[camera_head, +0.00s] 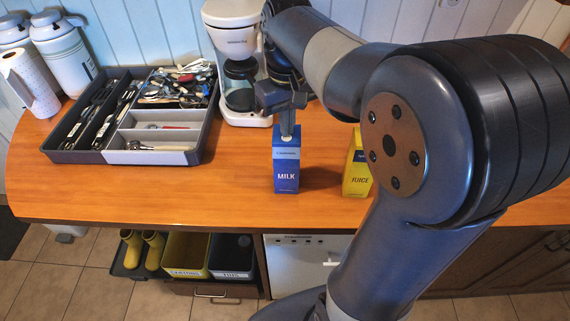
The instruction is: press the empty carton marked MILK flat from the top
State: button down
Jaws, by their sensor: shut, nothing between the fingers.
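The blue MILK carton (286,172) stands upright on the wooden counter near its front edge, in the middle of the head view. My gripper (287,132) is shut and points down right over the carton's top. The fingertips look to be at or touching the top; I cannot tell whether they press on it. The arm comes in from the right and hides part of the counter behind the carton.
A yellow JUICE carton (356,168) stands to the right, partly behind my arm. A white coffee maker (232,45) is behind, and a grey utensil tray (150,157) is at left. Labelled bins (186,254) sit below the counter. The counter left of the carton is clear.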

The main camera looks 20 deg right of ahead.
jog(key=shift+f+b, duration=2.4)
jog(key=shift+f, duration=1.7)
notch_tip(320, 180, up, 9)
jog(key=p, duration=0.9)
jog(key=shift+r, duration=0.2)
jog(key=shift+f, duration=0.1)
jog(key=shift+f, duration=0.15)
notch_tip(320, 180, down, 9)
jog(key=b, duration=0.9)
jog(key=shift+r, duration=0.3)
jog(key=shift+r+p, duration=0.15)
jog(key=shift+p, duration=0.15)
